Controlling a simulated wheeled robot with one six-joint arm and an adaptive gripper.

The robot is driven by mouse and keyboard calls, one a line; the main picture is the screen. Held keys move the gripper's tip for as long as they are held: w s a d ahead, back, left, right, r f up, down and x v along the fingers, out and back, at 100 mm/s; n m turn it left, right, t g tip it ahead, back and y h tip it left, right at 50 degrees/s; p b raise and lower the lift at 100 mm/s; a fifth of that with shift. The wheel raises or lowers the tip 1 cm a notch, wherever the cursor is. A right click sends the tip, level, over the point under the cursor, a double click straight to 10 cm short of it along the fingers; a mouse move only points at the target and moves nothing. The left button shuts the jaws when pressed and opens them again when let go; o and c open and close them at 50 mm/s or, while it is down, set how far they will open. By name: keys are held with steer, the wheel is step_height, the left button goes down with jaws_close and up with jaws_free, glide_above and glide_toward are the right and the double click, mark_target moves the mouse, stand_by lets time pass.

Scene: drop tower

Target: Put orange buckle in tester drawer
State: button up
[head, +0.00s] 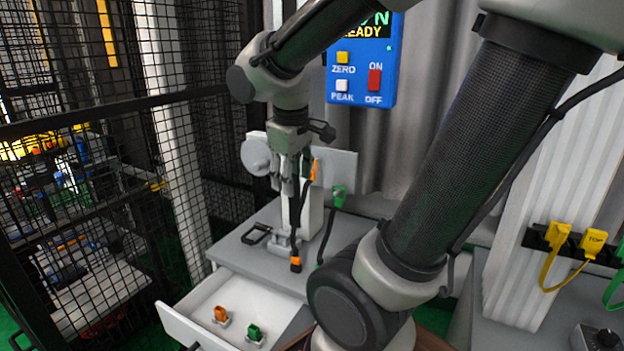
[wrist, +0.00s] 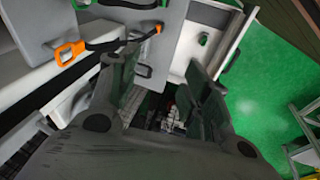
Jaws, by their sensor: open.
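A small orange buckle (head: 220,314) sits at the left in the pulled-out white tester drawer (head: 178,325). A green one (head: 254,332) sits to its right. An orange-ended black strap (head: 296,264) hangs by the tester post, its upper orange piece (head: 314,170) close to my gripper. It also shows in the wrist view, with a large orange hook end (wrist: 65,53). My gripper (head: 290,192) points down beside the post above the grey tester table, open. Its fingers (wrist: 165,85) appear apart and empty in the wrist view, though the space between them is dark.
A green hook with a black strap (head: 340,195) hangs right of the post. A blue panel (head: 361,60) is behind. Yellow tags (head: 557,236) hang at the right. A black mesh cage (head: 75,150) stands left. The tester table (head: 262,262) has bare room in front.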

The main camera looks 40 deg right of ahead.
steer(key=s+a+r+m+t+y, duration=0.1)
steer(key=s+r+m+y, duration=0.1)
steer(key=s, duration=0.6)
steer(key=shift+s+m, duration=0.15)
steer(key=shift+m, duration=0.65)
steer(key=shift+a+r, duration=0.1)
stand_by(1.0)
